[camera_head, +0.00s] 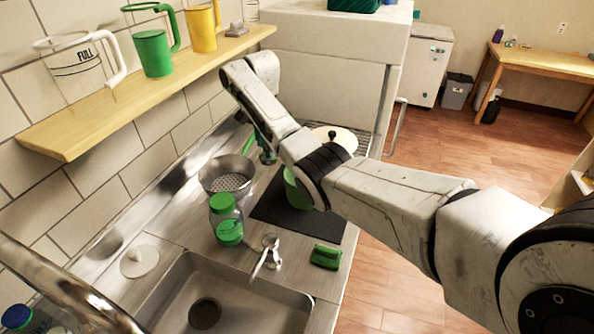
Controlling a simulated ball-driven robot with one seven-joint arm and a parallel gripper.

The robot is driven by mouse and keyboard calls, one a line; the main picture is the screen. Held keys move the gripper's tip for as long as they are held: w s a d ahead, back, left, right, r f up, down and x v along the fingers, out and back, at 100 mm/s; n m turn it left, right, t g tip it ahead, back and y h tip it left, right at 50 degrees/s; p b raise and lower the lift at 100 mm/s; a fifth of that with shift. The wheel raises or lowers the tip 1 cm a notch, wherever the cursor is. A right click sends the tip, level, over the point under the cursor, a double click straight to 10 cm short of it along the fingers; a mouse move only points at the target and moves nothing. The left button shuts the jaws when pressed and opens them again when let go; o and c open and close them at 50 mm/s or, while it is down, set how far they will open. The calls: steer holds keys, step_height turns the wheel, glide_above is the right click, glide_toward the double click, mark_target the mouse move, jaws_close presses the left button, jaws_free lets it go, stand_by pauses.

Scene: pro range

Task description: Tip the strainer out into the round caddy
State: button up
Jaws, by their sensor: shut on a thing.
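The strainer (227,183) is a metal bowl with a perforated bottom and a green handle (248,143). It is at the back of the steel counter, open side up, with no clear contents; I cannot tell whether it touches the counter. My gripper (263,148), mostly hidden by my arm, is shut on the strainer at its handle. A green round container (295,190), likely the round caddy, stands on the dark mat (272,208) right of the strainer. My arm covers much of it.
A green-lidded jar (226,220) stands in front of the strainer. A shelf (150,97) with a jug (75,68) and mugs overhangs the counter on the left.

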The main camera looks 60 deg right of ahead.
steer(key=shift+r, duration=0.1)
steer(key=shift+s+r+t+p, duration=0.1)
steer(key=shift+s+t+p, duration=0.4)
steer(key=shift+s, duration=0.25)
steer(key=shift+s+r+t, duration=0.1)
steer(key=shift+s+t, duration=0.4)
steer(key=shift+s, duration=0.2)
steer(key=shift+s+r, duration=0.15)
steer(key=shift+s, duration=0.15)
steer(key=shift+s+r+t, duration=0.2)
steer(key=shift+s+t, duration=0.05)
steer(key=shift+t, duration=0.15)
steer(key=shift+s+r, duration=0.2)
steer(key=shift+s, duration=0.1)
steer(key=shift+s+r+t, duration=0.15)
steer(key=shift+s+t, duration=0.1)
steer(key=shift+t, duration=0.15)
steer(key=shift+s+r, duration=0.2)
steer(key=shift+s, duration=0.1)
